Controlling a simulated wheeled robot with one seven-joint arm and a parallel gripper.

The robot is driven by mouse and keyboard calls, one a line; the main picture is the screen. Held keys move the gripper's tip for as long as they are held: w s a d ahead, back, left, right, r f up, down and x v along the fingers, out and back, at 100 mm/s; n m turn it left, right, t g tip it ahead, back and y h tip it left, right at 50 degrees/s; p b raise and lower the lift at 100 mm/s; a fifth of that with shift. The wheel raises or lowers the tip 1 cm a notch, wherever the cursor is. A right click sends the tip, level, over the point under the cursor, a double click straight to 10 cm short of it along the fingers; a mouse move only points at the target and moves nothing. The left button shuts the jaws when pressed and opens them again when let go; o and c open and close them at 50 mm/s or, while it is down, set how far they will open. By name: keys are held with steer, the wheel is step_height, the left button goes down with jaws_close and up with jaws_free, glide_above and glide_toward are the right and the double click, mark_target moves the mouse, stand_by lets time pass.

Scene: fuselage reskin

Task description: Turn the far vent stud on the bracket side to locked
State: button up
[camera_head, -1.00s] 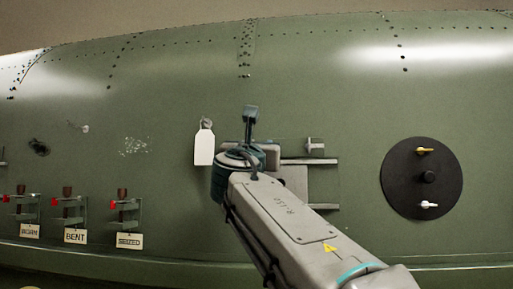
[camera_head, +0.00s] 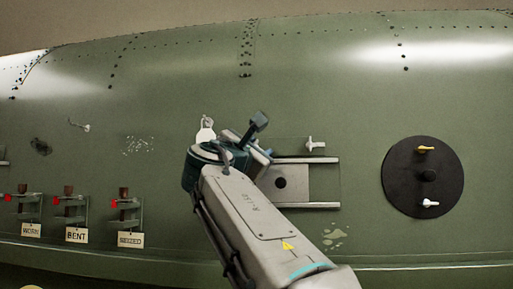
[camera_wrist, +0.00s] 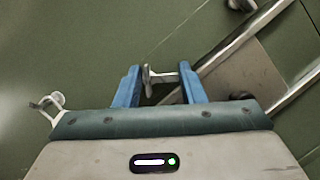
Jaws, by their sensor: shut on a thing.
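My gripper (camera_wrist: 160,84) shows two blue fingers in the wrist view, closed about a pale vent stud (camera_wrist: 162,77) with a wing-like handle. The handle runs across between the fingers. This stud is beside the metal rails of the vent bracket (camera_wrist: 212,48). In the head view my wrist hides it and my fingertips. Another pale vent stud (camera_head: 316,144) sits above the upper right of the bracket (camera_head: 326,180), apart from my gripper; part of a stud shows at the top of the wrist view (camera_wrist: 240,4). I cannot read a locked mark.
A black round plate (camera_head: 398,178) with a yellow and a white stud is at the right. A white tag (camera_head: 206,132) hangs from a hook, partly behind my wrist. Red-ended clamps labelled WORN, BENT and SEIZED (camera_head: 130,239) stand at the lower left. The green skin is otherwise mostly clear.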

stand_by(0.4)
steer(key=o, duration=1)
